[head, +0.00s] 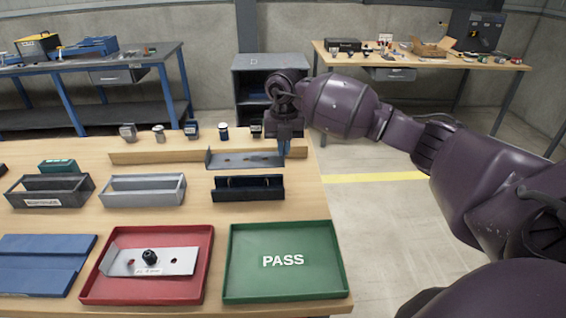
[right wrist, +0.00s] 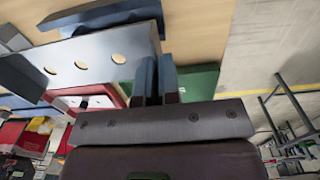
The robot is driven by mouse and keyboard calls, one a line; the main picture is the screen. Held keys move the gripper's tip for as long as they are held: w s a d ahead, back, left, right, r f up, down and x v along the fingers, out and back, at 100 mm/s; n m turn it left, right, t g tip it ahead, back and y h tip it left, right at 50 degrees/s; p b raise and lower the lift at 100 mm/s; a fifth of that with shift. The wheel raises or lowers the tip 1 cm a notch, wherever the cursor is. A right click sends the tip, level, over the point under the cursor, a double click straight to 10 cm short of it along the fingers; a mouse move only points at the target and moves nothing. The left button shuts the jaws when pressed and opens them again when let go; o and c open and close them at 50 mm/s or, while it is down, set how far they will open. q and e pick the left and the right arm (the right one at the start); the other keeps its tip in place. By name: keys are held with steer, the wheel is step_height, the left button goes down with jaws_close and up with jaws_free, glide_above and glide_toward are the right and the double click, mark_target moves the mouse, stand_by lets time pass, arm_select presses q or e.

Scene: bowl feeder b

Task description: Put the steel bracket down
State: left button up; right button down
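The steel bracket (head: 243,160) is a grey plate with holes and an upturned left end. It is level in front of the wooden rail, behind the dark bin; whether it touches anything below is unclear. In the right wrist view the bracket (right wrist: 88,62) runs left from my fingers. My right gripper (head: 285,148) is at its right end. My left gripper is not in view.
A dark bin (head: 248,194), a grey bin (head: 143,199) and a labelled bin (head: 42,202) stand in a row. In front are a red tray (head: 204,250) holding another bracket with a black knob, and an empty green PASS tray (head: 285,284). Small parts line the wooden rail (head: 150,157).

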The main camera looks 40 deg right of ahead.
mark_target(283, 164)
steer(key=shift+f, duration=2.3)
steer(key=shift+f, duration=0.4)
steer(key=shift+f+b, duration=0.25)
steer(key=shift+b, duration=0.05)
steer(key=c, duration=1.4)
jaws_free()
steer(key=shift+o, duration=0.3)
